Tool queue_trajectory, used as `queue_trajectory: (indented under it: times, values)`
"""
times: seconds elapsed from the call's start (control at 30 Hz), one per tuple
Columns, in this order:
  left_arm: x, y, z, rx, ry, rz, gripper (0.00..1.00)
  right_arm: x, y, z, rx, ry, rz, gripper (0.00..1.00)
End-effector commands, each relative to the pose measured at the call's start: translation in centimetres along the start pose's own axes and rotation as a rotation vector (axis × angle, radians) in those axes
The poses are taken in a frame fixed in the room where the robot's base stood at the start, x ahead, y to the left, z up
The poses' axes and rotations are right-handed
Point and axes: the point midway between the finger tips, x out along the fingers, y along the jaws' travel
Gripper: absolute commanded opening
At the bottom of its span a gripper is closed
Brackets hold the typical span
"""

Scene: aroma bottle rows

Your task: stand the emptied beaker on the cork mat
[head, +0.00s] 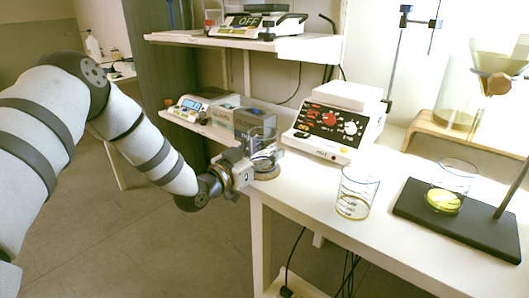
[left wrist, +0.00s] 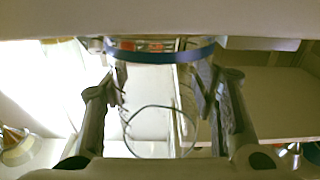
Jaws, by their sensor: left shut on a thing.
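My left gripper (head: 256,165) is shut on a clear, empty-looking glass beaker (head: 263,137) at the left end of the white table. The beaker is upright. The brown cork mat (head: 266,176) shows just below it, partly hidden by the gripper; whether the beaker's base touches the mat I cannot tell. In the left wrist view the two fingers (left wrist: 163,105) stand on either side of the clear glass, and a thin round rim shows between them. My right gripper is not in view.
A hotplate stirrer (head: 330,130) stands behind and right of the mat. A second beaker (head: 358,192) stands nearer the table's front edge. A black stand base (head: 415,205) bears a beaker with yellow-green contents (head: 444,201). A shelf with a balance (head: 195,104) lies behind left.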

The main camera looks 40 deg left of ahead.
Motion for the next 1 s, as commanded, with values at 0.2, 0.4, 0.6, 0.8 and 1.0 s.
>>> queue_trajectory:
  times: [0.2,0.4,0.6,0.8,1.0]
  values:
    - [0.0,0.0,0.4,0.000,-0.002,0.000,0.71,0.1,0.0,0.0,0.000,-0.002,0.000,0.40]
    - [0.0,0.0,0.4,0.000,-0.001,0.000,0.73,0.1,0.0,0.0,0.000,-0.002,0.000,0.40]
    - [-0.6,0.0,-0.2,0.000,-0.001,-0.001,0.73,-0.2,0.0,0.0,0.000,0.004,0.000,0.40]
    - [-5.8,-0.1,-0.4,-0.002,0.001,-0.002,0.73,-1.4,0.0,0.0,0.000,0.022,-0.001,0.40]
    - [-10.4,0.0,-0.2,-0.001,-0.001,-0.002,0.73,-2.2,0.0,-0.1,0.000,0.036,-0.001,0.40]
